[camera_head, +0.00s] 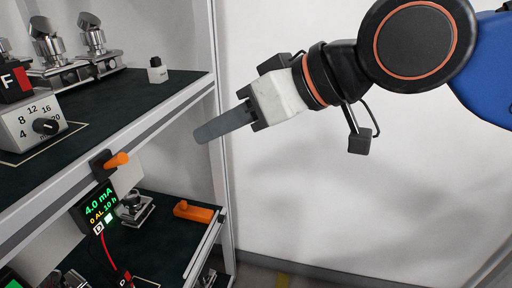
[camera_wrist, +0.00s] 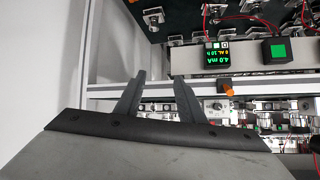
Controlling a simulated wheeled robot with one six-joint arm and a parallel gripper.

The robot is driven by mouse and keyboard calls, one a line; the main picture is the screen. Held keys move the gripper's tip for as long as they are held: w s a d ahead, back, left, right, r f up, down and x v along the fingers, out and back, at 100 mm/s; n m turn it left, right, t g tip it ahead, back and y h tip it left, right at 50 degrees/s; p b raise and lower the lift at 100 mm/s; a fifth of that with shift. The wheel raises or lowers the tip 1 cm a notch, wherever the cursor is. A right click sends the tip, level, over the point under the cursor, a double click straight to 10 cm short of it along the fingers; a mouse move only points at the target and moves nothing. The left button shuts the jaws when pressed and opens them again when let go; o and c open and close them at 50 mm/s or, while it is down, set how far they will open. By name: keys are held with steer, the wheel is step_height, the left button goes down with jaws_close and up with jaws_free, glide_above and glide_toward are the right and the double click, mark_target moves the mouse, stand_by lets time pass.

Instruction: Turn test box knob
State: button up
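The test box (camera_head: 36,124) is a pale box with a dial marked 4, 8, 12, 16 and 20. It stands on the upper dark shelf at the left of the head view. Its black knob (camera_head: 45,126) is on the face with the numbers. My gripper (camera_head: 205,136) is well to the right of the box, in front of the white wall and beside the rack's upright. In the wrist view my gripper (camera_wrist: 160,78) shows two grey fingers apart with nothing between them.
An orange lever (camera_head: 117,160) sticks out from the shelf edge. A display (camera_head: 98,207) reading 4.0 mA and an orange block (camera_head: 193,211) are lower down. A small grey block (camera_head: 158,71) stands on the upper shelf.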

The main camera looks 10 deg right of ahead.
steer(key=w+d+f+m+h, duration=0.2)
steer(key=w+d+f, duration=0.1)
steer(key=d+f, duration=0.2)
step_height(320, 180, down, 2)
steer(key=shift+w+d+f, duration=0.1)
steer(key=shift+w+d, duration=0.1)
steer(key=shift+d, duration=0.15)
